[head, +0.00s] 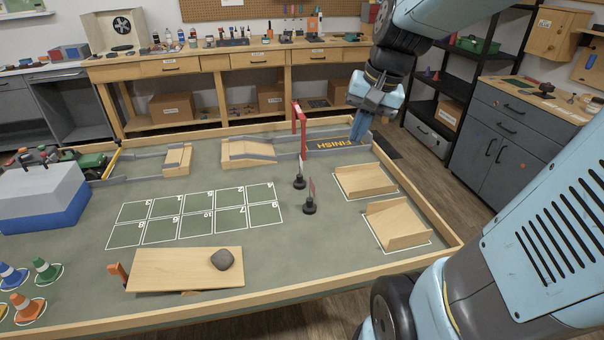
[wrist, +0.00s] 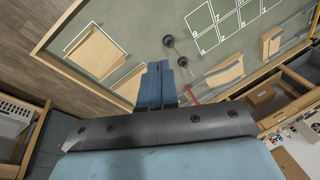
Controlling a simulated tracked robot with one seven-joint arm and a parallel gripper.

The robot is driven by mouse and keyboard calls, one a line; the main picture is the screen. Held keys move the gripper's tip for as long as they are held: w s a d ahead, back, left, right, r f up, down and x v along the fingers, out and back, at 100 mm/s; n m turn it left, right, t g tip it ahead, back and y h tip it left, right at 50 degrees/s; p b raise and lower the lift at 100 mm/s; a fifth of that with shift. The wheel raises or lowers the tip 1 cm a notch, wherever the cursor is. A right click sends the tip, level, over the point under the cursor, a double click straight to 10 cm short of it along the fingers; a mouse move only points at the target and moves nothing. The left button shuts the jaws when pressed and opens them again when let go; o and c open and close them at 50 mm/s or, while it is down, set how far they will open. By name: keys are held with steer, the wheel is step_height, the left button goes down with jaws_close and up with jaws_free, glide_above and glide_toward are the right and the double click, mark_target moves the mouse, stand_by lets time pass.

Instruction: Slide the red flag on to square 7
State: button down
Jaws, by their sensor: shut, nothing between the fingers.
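The red flag (head: 312,188) stands upright on a round black base (head: 309,207), right of the numbered grid in the head view. Its black base also shows in the wrist view (wrist: 168,41). Square 7 (head: 231,219) is a bare white-outlined square in the grid's near row, with square 9 (head: 264,213) between it and the flag. My gripper (head: 355,136) is shut and empty near the finish strip, beyond and right of the flag. Its blue fingers (wrist: 159,68) show in the wrist view, apart from both flag bases.
A second flag with a black base (head: 299,183) stands just behind the red one. A red gate (head: 300,125) and a wooden ramp (head: 247,152) lie behind.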

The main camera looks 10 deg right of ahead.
steer(key=w+d+f+m+g+y, duration=0.2)
steer(key=w+d+f+m+y, duration=0.15)
steer(key=w+f+m, duration=0.55)
steer(key=m+y, duration=0.4)
steer(key=m, duration=0.1)
glide_toward(314, 205)
steer(key=f, duration=0.1)
steer(key=a+f, duration=0.1)
steer(key=shift+f+h, duration=0.25)
steer(key=shift+f, duration=0.1)
steer(key=shift+a, duration=1.9)
steer(key=shift+w+a, duration=0.1)
